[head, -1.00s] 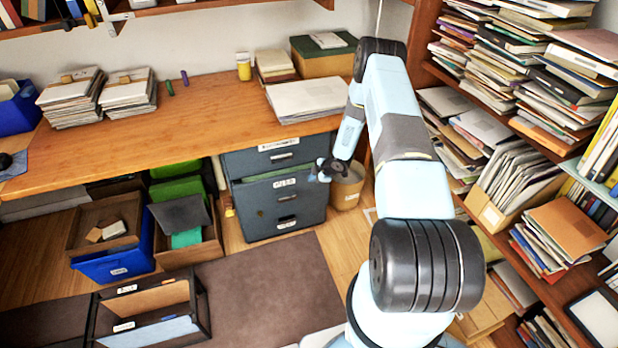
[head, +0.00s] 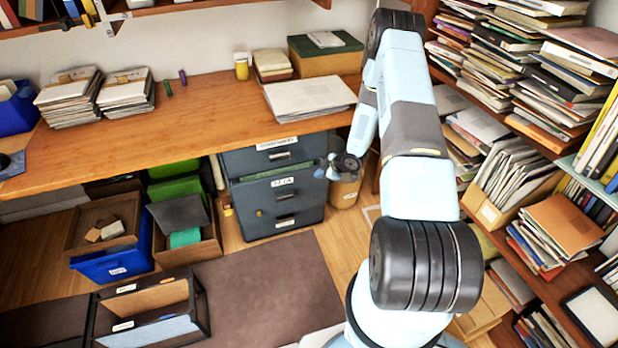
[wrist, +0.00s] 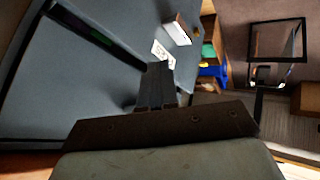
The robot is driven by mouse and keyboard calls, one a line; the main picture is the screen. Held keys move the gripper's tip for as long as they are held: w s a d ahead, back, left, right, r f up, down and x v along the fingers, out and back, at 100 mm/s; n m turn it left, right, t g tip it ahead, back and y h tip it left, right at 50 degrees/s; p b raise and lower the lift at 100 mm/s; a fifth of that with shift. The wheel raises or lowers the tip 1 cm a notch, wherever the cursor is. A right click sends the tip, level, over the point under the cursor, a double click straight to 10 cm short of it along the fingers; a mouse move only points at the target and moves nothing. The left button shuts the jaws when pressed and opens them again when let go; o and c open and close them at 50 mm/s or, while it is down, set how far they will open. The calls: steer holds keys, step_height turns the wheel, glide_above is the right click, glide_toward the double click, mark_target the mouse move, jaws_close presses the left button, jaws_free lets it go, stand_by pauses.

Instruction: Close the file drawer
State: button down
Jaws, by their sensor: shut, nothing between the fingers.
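A grey-blue drawer cabinet stands under the desk in the head view. Its file drawer (head: 268,196) is below the top drawer (head: 249,160) and bears a white label and a handle. My gripper (head: 328,168) is shut and empty at the drawer's right side. Its fingers (wrist: 158,80) lie over the drawer front near the label; contact cannot be told.
A tan bin (head: 345,190) stands right of the cabinet, close to my gripper. The wooden desk (head: 215,115) is above. A bookcase (head: 545,265) full of papers is on the right. The brown mat (head: 265,285) in front is clear on its right part.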

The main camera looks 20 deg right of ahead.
mark_target(297, 174)
steer(key=a+f+m+t+y, duration=0.1)
steer(key=a+f+m+t, duration=0.25)
steer(key=m, duration=0.45)
steer(key=a+f+m+t, duration=0.2)
steer(key=a+m+t, duration=0.15)
steer(key=m, duration=0.45)
steer(key=s+f+m+t+h, duration=0.3)
steer(key=s+m+t+h, duration=0.25)
steer(key=m, duration=1.05)
steer(key=shift+g+h, duration=0.25)
steer(key=shift+g, duration=0.1)
steer(key=w, duration=1.3)
steer(key=shift+r, duration=0.1)
steer(key=w, duration=0.4)
steer(key=shift+s, duration=0.15)
